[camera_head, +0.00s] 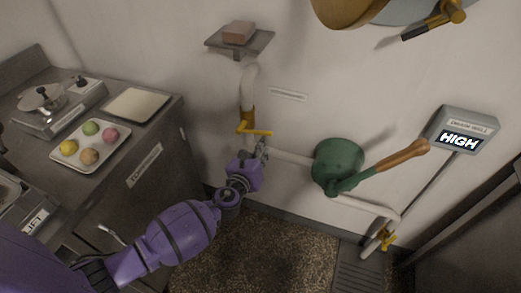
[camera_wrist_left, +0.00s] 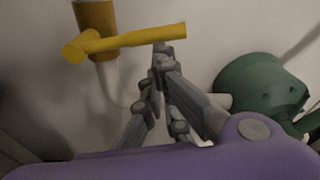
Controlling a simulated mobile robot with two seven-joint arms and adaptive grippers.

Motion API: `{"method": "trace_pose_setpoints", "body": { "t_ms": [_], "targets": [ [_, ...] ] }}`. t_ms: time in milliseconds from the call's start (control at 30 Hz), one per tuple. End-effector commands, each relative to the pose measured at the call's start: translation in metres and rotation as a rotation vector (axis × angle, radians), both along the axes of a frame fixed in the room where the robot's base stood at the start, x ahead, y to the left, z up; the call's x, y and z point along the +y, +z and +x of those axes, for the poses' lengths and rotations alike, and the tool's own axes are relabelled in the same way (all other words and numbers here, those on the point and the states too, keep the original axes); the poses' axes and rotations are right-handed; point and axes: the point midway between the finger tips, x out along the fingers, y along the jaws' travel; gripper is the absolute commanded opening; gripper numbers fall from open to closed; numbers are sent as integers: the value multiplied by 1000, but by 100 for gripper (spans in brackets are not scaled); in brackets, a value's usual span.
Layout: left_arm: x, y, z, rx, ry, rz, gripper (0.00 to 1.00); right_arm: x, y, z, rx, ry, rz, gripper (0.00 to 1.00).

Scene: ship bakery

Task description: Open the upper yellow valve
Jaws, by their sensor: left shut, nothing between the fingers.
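The upper yellow valve (camera_head: 248,125) sits on the white vertical pipe below the small wall shelf. Its yellow handle (camera_head: 257,131) points right, across the pipe. In the left wrist view the handle (camera_wrist_left: 130,39) runs from the yellow valve body (camera_wrist_left: 96,18) to the right, with its end just above my fingertips. My left gripper (camera_head: 263,150) is shut and empty, just below the handle's right end; it also shows in the left wrist view (camera_wrist_left: 160,55). I cannot tell whether the fingertips touch the handle. My right gripper is out of view.
A green pump (camera_head: 338,160) with a brown-gripped lever (camera_head: 390,164) stands right of my left gripper. A lower yellow valve (camera_head: 386,238) is at the lower right. A display (camera_head: 461,140) reads HIGH. A steel counter (camera_head: 150,118) holds a tray of coloured balls (camera_head: 88,166).

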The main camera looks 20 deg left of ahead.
Motion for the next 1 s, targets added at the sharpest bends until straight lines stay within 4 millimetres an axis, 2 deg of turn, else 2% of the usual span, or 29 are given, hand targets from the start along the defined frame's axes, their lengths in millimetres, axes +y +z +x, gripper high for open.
{"method": "trace_pose_setpoints", "body": {
  "t_ms": [567,1000],
  "targets": [
    [1,52,0,16,1,-545,0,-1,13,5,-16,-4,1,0],
    [19,86,1,30,2,-959,0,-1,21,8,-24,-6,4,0]
  ]
}}
